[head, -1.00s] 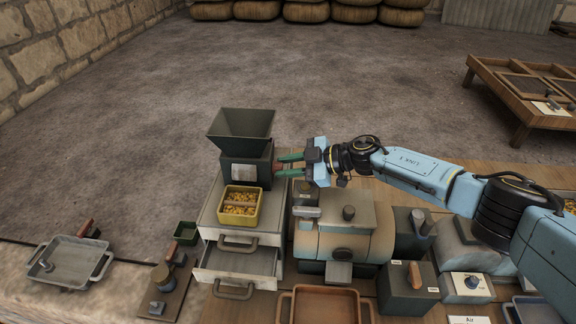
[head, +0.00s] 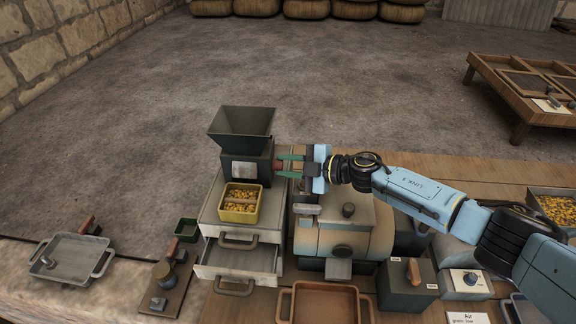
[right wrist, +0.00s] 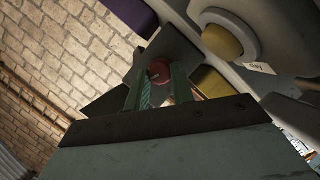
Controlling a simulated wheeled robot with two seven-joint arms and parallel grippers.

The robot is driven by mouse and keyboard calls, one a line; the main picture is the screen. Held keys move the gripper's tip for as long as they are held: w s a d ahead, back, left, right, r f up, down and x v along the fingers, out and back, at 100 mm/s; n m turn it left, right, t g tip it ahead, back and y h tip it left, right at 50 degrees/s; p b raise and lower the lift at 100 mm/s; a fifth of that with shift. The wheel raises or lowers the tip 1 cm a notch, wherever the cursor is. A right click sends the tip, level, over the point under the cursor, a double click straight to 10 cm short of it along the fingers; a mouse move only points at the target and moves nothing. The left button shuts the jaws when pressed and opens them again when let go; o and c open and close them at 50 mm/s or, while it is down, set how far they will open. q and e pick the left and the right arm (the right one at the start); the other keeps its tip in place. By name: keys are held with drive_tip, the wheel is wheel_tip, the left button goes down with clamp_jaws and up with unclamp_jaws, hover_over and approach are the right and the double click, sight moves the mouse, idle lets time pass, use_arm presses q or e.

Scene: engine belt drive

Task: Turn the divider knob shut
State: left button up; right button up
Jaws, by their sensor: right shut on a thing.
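The grey hopper (head: 241,125) stands on its dark box (head: 236,168), on top of the drawer cabinet at left of centre. The reddish divider knob (head: 279,166) sticks out of the box's right side. My right gripper (head: 283,166) comes in from the right, with its green fingers shut on the knob. In the right wrist view the red round knob (right wrist: 159,70) shows between the two fingertips. The divider itself is hidden inside the box. My left gripper is out of view.
A yellow bin (head: 239,215) of yellow pieces, split by a bar, sits below the hopper on the cabinet. An open drawer (head: 238,262) juts out in front. A rounded tan machine (head: 320,238) stands close under my right wrist.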

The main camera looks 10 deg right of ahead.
idle(0.4)
drive_tip(key=o, duration=1)
drive_tip(key=v, duration=1.3)
drive_tip(key=shift+s, duration=0.2)
